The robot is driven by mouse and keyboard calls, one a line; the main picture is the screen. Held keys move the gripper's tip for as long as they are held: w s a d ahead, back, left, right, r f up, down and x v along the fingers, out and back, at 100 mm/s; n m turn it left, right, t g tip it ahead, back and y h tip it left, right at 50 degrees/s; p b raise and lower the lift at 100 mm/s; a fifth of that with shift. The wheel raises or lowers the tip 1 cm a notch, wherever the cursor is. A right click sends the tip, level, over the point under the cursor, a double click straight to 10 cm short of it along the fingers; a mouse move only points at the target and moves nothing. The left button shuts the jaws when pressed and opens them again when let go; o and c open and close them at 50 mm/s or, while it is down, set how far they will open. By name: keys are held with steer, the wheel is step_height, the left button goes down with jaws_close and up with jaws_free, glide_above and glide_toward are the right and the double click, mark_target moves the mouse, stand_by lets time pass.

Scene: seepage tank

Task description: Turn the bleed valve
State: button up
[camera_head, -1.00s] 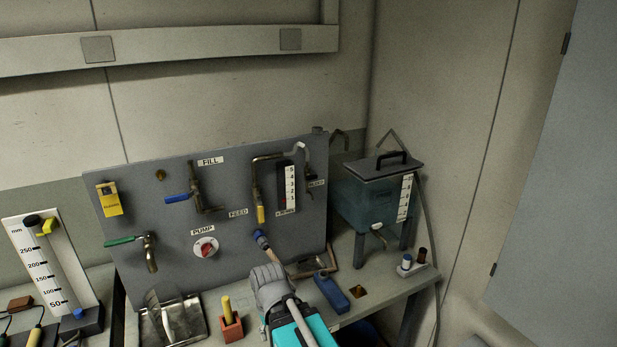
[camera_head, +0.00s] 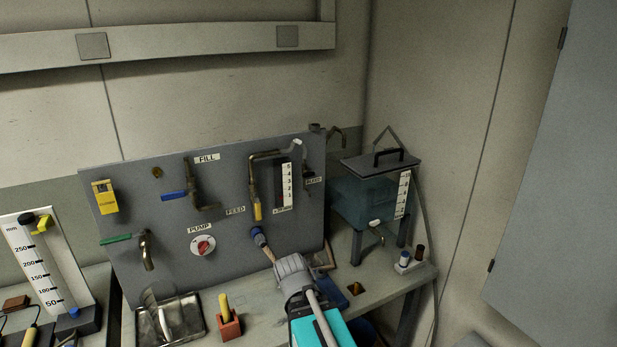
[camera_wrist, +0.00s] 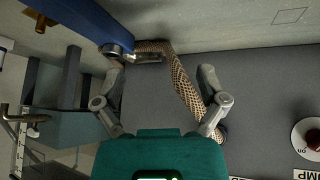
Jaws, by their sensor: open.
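The BLEED label (camera_head: 314,181) is at the right edge of the grey upright panel (camera_head: 120,255), beside the white level scale. The bleed valve's small dark fitting (camera_head: 307,172) is next to it, too small to tell its handle's angle. My gripper (camera_head: 288,268) is in front of the panel's lower right, below and apart from the bleed valve. In the wrist view my gripper (camera_wrist: 160,78) has its two fingers spread, with a braided hose (camera_wrist: 185,88) running behind the gap between them. I cannot make out the bleed valve in the wrist view.
The clear tank (camera_head: 362,200) stands right of the panel. The blue block (camera_head: 362,303) on the bench is partly hidden by my arm. A yellow-handled tool in a red holder (camera_head: 229,328) and a metal tray (camera_head: 190,315) lie left. The PUMP knob (camera_head: 203,246) is on the panel.

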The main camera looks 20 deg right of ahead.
steer(key=w+d+r+m+t+h, duration=0.1)
steer(key=w+d+r+t+h, duration=0.1)
steer(key=w+d+r+t, duration=0.3)
steer(key=n+t+y+b, duration=0.2)
steer(key=n+t+y, duration=0.35)
steer(key=t, duration=0.55)
glide_toward(309, 173)
steer(key=f+v, duration=0.1)
steer(key=v, duration=0.3)
steer(key=shift+r+m, duration=0.1)
steer(key=shift+m, duration=0.15)
steer(key=shift+w, duration=0.15)
steer(key=shift+r+p+x, duration=0.15)
steer(key=shift+p+x, duration=1.15)
steer(key=shift+x, duration=2.15)
steer(key=shift+r+p+x, duration=0.15)
steer(key=shift+p+x, duration=1.1)
steer(key=shift+x, duration=2.15)
steer(key=shift+a, duration=0.1)
